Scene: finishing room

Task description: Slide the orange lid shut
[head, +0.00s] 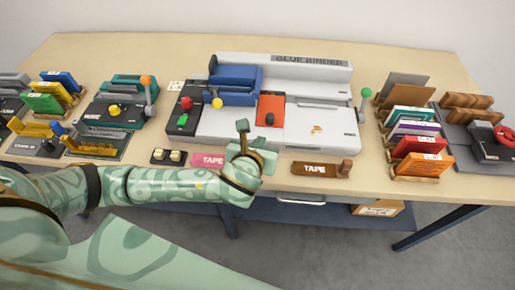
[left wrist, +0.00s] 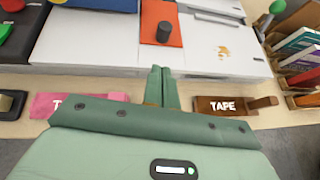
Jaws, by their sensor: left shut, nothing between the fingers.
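The orange lid (head: 270,107) lies on the white glue binder (head: 320,122), right of its blue part. A dark round knob (head: 270,119) stands near the lid's front end. In the left wrist view the lid (left wrist: 161,20) and its knob (left wrist: 163,32) are at the top centre. I cannot make out an opening beside the lid. My left gripper (head: 243,127) is at the binder's front edge, in front and a little left of the knob, apart from it. Its fingertips (left wrist: 160,78) are together and empty. My right gripper is not in view.
A pink tape block (head: 208,160) and a brown tape block (head: 318,169) lie either side of my left gripper. A green-knobbed lever (head: 366,94) stands at the binder's right. Coloured packets (head: 422,143) stand further right. A levered teal machine (head: 117,108) is at left.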

